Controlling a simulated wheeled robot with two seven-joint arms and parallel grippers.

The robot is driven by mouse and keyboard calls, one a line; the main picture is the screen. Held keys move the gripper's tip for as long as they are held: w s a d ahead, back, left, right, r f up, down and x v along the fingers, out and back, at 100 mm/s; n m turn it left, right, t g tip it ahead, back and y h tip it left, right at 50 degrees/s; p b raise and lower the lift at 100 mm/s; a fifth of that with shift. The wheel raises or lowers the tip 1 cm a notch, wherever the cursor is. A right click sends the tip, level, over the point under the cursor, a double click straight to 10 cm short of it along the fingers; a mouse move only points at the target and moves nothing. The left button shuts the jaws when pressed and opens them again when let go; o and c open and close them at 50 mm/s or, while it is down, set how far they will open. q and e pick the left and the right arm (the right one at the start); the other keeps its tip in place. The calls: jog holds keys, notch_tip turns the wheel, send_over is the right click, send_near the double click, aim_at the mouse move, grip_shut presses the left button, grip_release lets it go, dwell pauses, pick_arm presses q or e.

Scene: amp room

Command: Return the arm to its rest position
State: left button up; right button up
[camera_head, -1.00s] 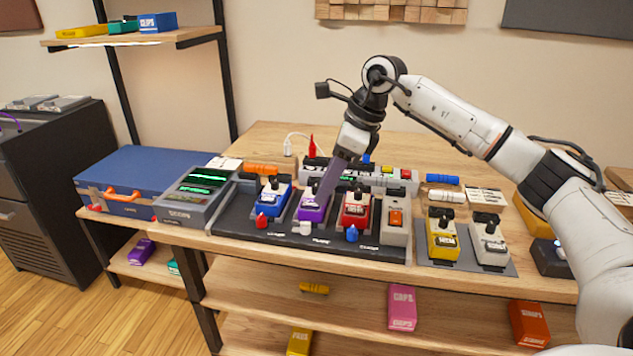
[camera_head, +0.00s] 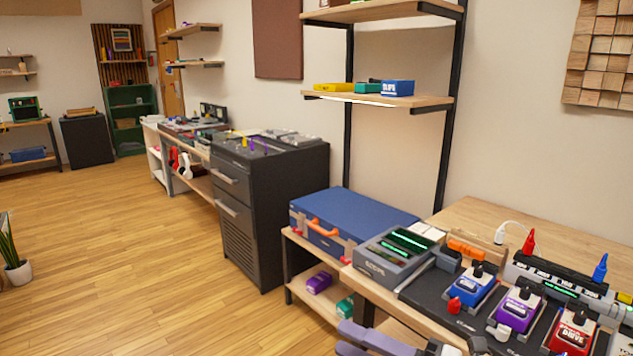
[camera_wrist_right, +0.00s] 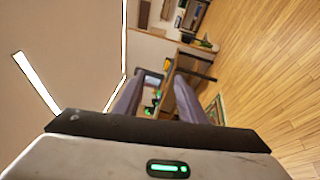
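My right gripper (camera_head: 342,337) shows at the bottom edge of the head view, in front of the pedal table. Its two grey-purple fingers stand apart with nothing between them. In the right wrist view the open fingers (camera_wrist_right: 158,78) point into the room, with shelving and wood floor beyond. Most of my right arm is out of the head view. My left gripper is in neither view.
The pedalboard (camera_head: 442,308) with blue, purple and red pedals is right of my gripper on the wooden table (camera_head: 490,215). A blue case (camera_head: 350,215) and a dark cabinet (camera_head: 270,200) stand behind. Open floor (camera_head: 150,270) lies to the left.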

jog(key=s+d+f+m+t+h, duration=0.35)
jog(key=f+m+h, duration=0.25)
jog(key=f+m, duration=0.4)
jog(key=s+d+f+m+t+h, duration=0.3)
jog(key=f+m+h, duration=0.35)
jog(key=m, duration=0.55)
jog(key=s+d+f+m+g+h, duration=0.1)
jog(key=s+d+f+m+g, duration=0.1)
jog(key=s+f+m+g, duration=0.5)
jog(key=s+f, duration=0.6)
jog(key=s, duration=0.2)
jog(key=shift+d+f+h, duration=0.3)
jog(key=shift+d+h, duration=0.05)
